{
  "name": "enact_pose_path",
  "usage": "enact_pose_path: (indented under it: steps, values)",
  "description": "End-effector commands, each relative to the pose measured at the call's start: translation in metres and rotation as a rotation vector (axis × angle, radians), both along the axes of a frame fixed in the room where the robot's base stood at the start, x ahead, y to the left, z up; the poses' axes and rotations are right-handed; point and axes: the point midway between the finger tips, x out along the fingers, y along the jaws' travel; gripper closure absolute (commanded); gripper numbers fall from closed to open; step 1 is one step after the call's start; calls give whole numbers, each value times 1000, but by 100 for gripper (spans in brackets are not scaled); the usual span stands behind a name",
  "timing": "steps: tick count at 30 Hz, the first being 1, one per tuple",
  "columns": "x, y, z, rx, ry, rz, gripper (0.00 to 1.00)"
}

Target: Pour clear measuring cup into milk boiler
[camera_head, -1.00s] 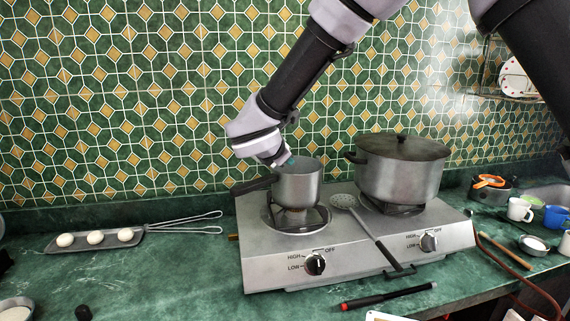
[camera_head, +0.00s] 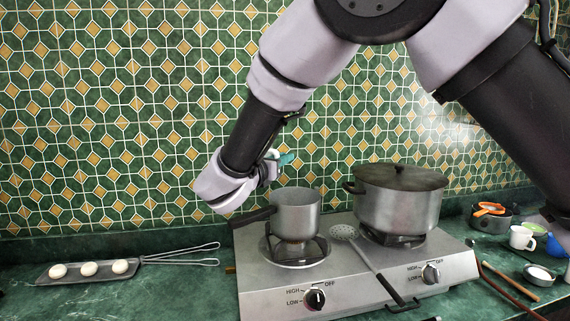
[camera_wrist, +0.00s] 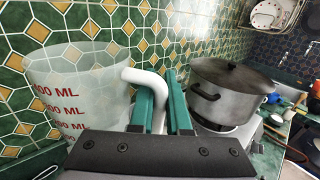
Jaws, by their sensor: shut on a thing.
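The clear measuring cup (camera_wrist: 75,100) with red ML markings fills the left of the wrist view and looks roughly upright; its lower part is cut off. Its white handle (camera_wrist: 150,80) lies between the two green fingers of my gripper (camera_wrist: 158,95), which is shut on it. In the head view, my gripper (camera_head: 283,160) is above the milk boiler, near its back left rim, and the cup is hidden behind my wrist. The milk boiler (camera_head: 297,215) is a small metal pot with a dark handle, on the left burner. Its inside is mostly not visible.
A large lidded pot (camera_head: 397,205) stands on the right burner of the gas hotplate (camera_head: 370,275). A skimmer (camera_head: 372,258) lies between the burners. A tray with eggs (camera_head: 90,270) is at left. Mugs (camera_head: 522,238) stand at right. The tiled wall is close behind.

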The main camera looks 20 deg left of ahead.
Motion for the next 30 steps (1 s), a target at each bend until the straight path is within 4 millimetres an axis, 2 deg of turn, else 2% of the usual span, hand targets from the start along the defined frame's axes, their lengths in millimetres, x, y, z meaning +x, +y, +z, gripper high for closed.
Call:
enact_pose_path:
  steps: [11, 23, 30]
  values:
    - [0, 0, 3, 0, 0, 0, 100]
    - [0, 0, 37, 3, 0, 0, 100]
    - [0, 0, 40, 0, 0, 0, 100]
